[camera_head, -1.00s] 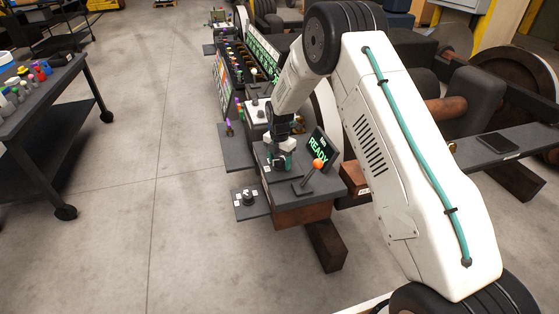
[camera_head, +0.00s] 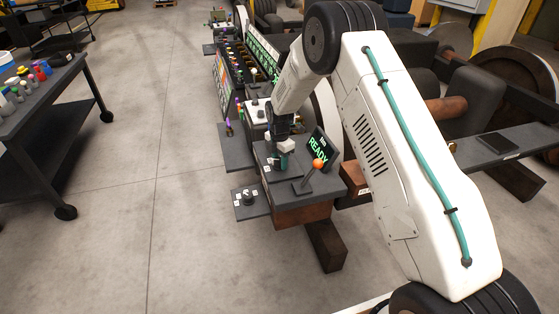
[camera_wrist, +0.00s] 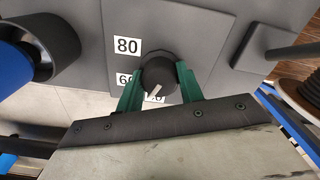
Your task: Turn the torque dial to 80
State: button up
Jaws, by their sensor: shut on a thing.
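The torque dial (camera_wrist: 160,70) is a round black knob with a white pointer mark. It sits on a grey panel in the wrist view. The mark points down and slightly left, toward a partly hidden label (camera_wrist: 155,98) below the knob. The 80 label (camera_wrist: 127,46) lies up and left of the knob. The 60 label (camera_wrist: 122,79) is to its left, partly covered by a finger. My gripper (camera_wrist: 160,82) has its green fingers on both sides of the knob, shut on it. In the head view, my gripper (camera_head: 283,162) is over the console, and the dial is hidden.
A lever with an orange ball (camera_head: 318,164) stands close right of my gripper. A screen reading READY (camera_head: 319,148) is behind it. A small panel with a black knob (camera_head: 248,198) sits lower left. A dark cart (camera_head: 50,120) stands at the left, with clear floor between.

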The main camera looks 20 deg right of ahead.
jog(key=m, duration=0.5)
jog(key=shift+m, duration=0.3)
jog(key=m, duration=1)
jog(key=shift+m, duration=2.6)
jog(key=shift+w+r, duration=0.1)
jog(key=o, duration=1)
notch_tip(320, 180, up, 8)
jog(key=shift+d+f, duration=0.1)
jog(key=shift+f, duration=0.05)
